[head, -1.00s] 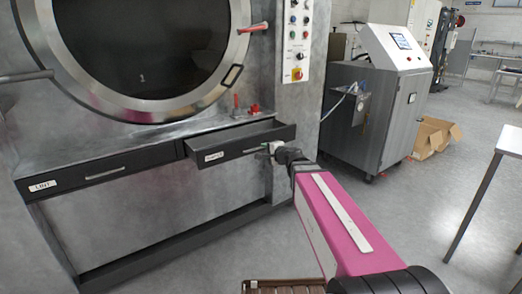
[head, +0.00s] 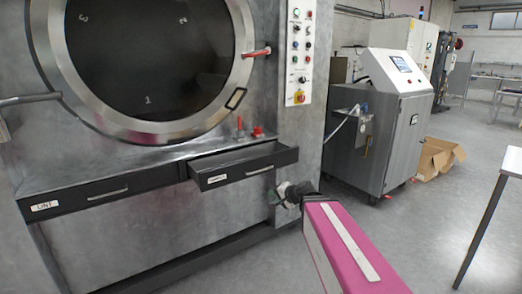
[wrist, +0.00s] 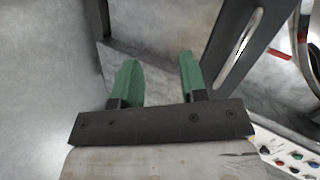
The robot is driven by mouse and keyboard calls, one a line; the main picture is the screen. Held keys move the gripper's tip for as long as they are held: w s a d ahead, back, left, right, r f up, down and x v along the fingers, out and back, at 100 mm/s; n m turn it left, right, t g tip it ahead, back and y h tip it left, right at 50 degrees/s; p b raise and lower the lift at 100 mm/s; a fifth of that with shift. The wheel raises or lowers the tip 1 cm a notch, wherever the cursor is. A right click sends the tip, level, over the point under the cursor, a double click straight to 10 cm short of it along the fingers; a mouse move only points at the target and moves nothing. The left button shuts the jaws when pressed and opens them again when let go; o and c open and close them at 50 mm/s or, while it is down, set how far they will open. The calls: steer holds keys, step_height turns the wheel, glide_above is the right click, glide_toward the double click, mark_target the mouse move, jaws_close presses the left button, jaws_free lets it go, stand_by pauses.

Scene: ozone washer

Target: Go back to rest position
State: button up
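My gripper (wrist: 158,80) shows in the wrist view with two green fingers spread apart and nothing between them. In the head view the gripper end (head: 285,193) is just below and to the right of the open drawer (head: 245,168), at the end of my pink arm. The fingers themselves are hard to make out there. The drawer is pulled out from the washer (head: 160,140), and its handle (wrist: 240,48) appears beyond the fingers, to their right, in the wrist view. The gripper looks apart from the handle.
The closed LINT drawer (head: 90,198) is at the left. Red-topped items (head: 257,132) stand on the ledge above the open drawer. A metal cabinet (head: 390,120), cardboard boxes (head: 437,158) and a table (head: 512,163) are to the right. The floor between is clear.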

steer(key=s+d+f+n+g+h, duration=0.3)
steer(key=s+d+f+g+h, duration=0.1)
steer(key=s+d+f, duration=0.2)
steer(key=s+d+f+n+g+h, duration=0.3)
steer(key=s+d+f+g+h, duration=0.1)
steer(key=f, duration=0.7)
steer(key=s+d+g, duration=0.1)
steer(key=s+d, duration=0.1)
steer(key=s, duration=0.1)
steer(key=shift+s+n, duration=0.4)
steer(key=shift+a, duration=0.1)
